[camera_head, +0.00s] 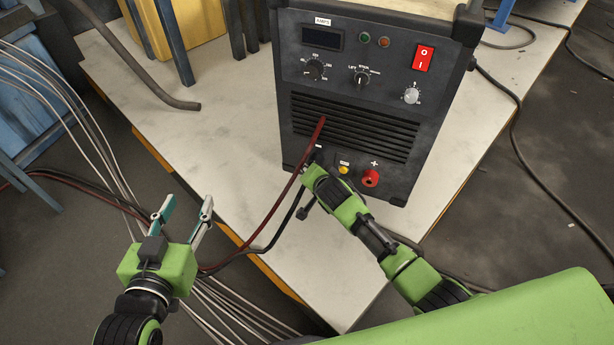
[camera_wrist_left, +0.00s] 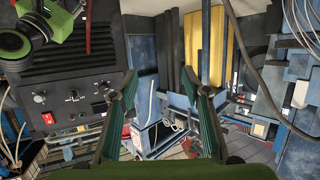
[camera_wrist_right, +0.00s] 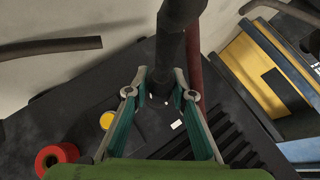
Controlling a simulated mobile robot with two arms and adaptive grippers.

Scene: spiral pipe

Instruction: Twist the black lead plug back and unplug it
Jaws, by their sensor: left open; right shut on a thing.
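The welding machine (camera_head: 350,85) stands on a pale table, its front facing me. My right gripper (camera_head: 313,168) is at the lower left of that front, to the left of the yellow connector (camera_head: 343,170) and red socket (camera_head: 371,179). In the right wrist view its fingers (camera_wrist_right: 161,88) are shut on the black lead plug (camera_wrist_right: 170,50), whose far end meets the panel. The gripper mostly hides the plug in the head view. The black lead (camera_head: 288,220) hangs down from there. My left gripper (camera_head: 187,207) is open and empty, left of the machine.
A dark red lead (camera_head: 300,165) runs close past my right gripper. The red power switch (camera_head: 423,58) is at the panel's upper right. A bent pipe (camera_head: 135,60) lies on the table (camera_head: 220,140) at the left. Grey cables (camera_head: 85,110) hang beyond the left edge.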

